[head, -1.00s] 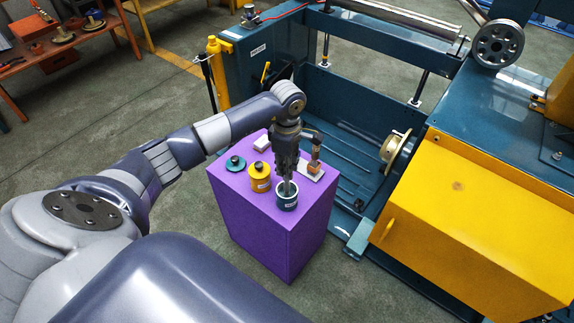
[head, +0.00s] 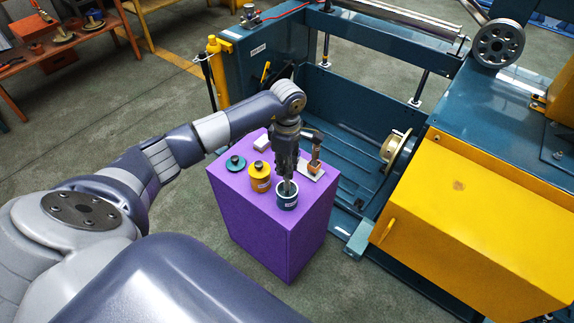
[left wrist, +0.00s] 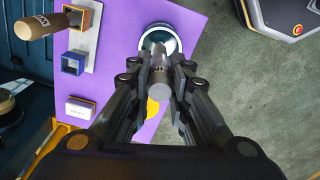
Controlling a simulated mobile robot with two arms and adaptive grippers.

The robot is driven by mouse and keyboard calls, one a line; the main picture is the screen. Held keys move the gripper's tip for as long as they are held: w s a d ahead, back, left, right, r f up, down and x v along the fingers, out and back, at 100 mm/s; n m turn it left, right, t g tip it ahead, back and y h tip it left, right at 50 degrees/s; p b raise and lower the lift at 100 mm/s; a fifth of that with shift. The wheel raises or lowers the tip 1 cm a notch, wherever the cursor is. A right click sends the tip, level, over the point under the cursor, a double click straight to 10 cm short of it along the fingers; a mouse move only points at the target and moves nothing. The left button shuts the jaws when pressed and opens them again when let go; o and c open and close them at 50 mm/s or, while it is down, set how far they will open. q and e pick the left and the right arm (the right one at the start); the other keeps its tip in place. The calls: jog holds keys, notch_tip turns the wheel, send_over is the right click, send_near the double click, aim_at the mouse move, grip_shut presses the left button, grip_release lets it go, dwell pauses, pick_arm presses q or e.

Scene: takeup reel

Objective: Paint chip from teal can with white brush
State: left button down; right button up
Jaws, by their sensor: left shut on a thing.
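My left gripper (head: 286,176) points down over the teal can (head: 287,201) at the front corner of the purple stand. In the left wrist view, the gripper (left wrist: 160,88) is shut on a pale grey-looking brush handle (left wrist: 159,77). The brush's lower end reaches the mouth of the teal can (left wrist: 152,37); its bristles are hidden. My right gripper is not in view.
A yellow can (head: 259,178) and a teal lid (head: 235,163) stand left of the teal can. A tan-handled brush (left wrist: 44,25) stands in a holder with an empty square socket (left wrist: 73,64). The teal machine (head: 350,130) stands behind the purple stand (head: 265,220).

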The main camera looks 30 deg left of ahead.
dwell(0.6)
pick_arm(q)
jog(key=shift+r+p, duration=2.15)
jog(key=shift+r, duration=1.35)
